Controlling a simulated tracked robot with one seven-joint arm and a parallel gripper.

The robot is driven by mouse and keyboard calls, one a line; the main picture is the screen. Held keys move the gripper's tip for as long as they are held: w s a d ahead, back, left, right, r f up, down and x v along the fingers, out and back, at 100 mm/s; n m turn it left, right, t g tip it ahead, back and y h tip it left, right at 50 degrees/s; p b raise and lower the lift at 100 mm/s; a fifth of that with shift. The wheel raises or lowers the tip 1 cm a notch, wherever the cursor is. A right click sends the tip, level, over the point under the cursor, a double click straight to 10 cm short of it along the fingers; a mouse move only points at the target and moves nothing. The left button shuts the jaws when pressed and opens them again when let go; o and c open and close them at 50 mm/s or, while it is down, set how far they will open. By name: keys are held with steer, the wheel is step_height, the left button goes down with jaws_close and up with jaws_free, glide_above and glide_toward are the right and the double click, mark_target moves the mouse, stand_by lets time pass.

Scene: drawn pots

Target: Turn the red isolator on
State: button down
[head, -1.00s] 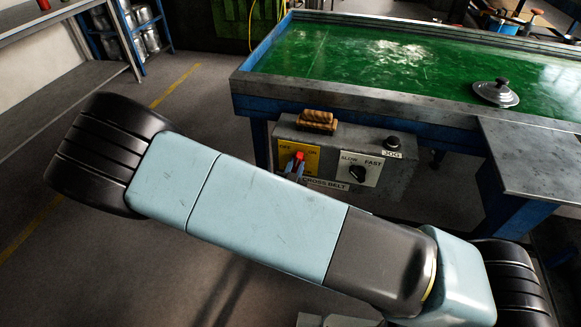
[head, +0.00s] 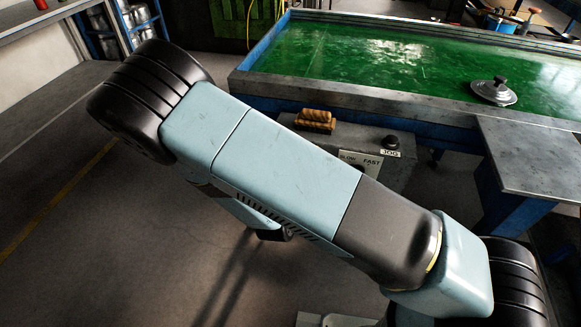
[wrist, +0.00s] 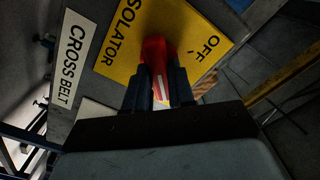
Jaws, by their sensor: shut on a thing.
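The red isolator (wrist: 158,52) is a red handle with a white stripe, on a yellow plate (wrist: 118,62) lettered ISOLATOR and OFF. My gripper (wrist: 159,82) is shut on the red handle, with one dark finger on each side of it. The white stripe runs between the fingers, and the OFF lettering lies to the upper right of the handle in the wrist view. Any ON mark is hidden. In the head view my own arm covers the isolator, its plate and my gripper.
The grey control box (head: 345,135) carries a wooden-looking block (head: 316,119), a black JOG button (head: 392,142) and a partly covered SLOW/FAST plate. A CROSS BELT label (wrist: 73,62) sits beside the yellow plate.

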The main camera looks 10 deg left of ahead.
stand_by(0.3)
steer(key=c, duration=1)
jaws_free()
steer(key=shift+o, duration=0.2)
steer(key=s, duration=1.3)
steer(key=shift+s+a, duration=0.35)
steer(key=shift+a, duration=0.1)
